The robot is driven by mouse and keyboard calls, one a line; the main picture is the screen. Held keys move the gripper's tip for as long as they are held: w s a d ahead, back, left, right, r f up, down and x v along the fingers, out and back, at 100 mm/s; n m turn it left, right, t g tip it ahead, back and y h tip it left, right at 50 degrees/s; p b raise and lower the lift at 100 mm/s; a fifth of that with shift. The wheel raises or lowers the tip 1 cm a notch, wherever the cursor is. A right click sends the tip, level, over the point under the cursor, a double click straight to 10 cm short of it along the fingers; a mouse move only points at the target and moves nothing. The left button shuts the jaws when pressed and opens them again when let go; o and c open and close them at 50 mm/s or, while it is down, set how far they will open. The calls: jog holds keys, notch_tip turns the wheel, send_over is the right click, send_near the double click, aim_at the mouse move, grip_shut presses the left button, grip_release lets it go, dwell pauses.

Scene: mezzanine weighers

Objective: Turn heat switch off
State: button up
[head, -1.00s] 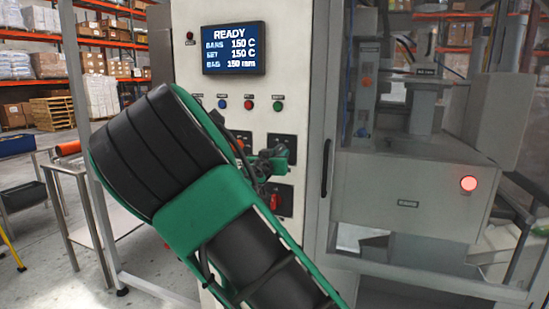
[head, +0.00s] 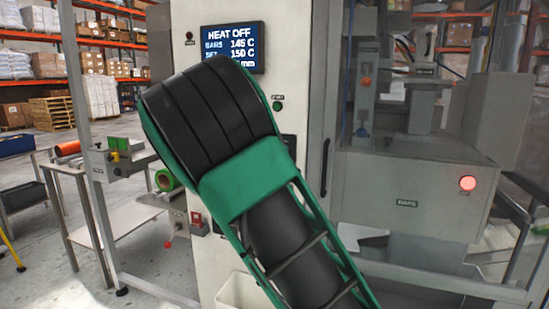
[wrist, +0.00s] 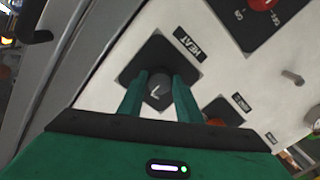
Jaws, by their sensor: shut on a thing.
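The heat switch (wrist: 158,92) is a dark round knob with a pale mark on a black square plate, beside a HEAT label (wrist: 188,43) in the wrist view. My gripper (wrist: 160,78) has its two green fingers shut on this knob, one on each side. In the head view my own arm hides the switch and the gripper. The display (head: 240,45) on the white cabinet reads HEAT OFF, with bars at 145 C and a set line of 150 C; its lower left is covered.
A red knob (wrist: 262,4) on a black plate and another dark plate with a red part (wrist: 222,110) sit near the switch. A green button (head: 278,106) shows on the cabinet. A door handle (head: 325,167) is to the right. A side table (head: 110,219) stands left.

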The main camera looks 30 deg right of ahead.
jog(key=n, duration=0.5)
jog(key=shift+w+a+r+n, duration=0.1)
jog(key=shift+a+r+n, duration=0.05)
jog(key=shift+n, duration=0.15)
dwell(0.4)
jog(key=o, duration=1)
jog(key=shift+w, duration=0.1)
jog(key=shift+o, duration=0.2)
jog(key=v, duration=1)
jog(key=shift+a, duration=0.25)
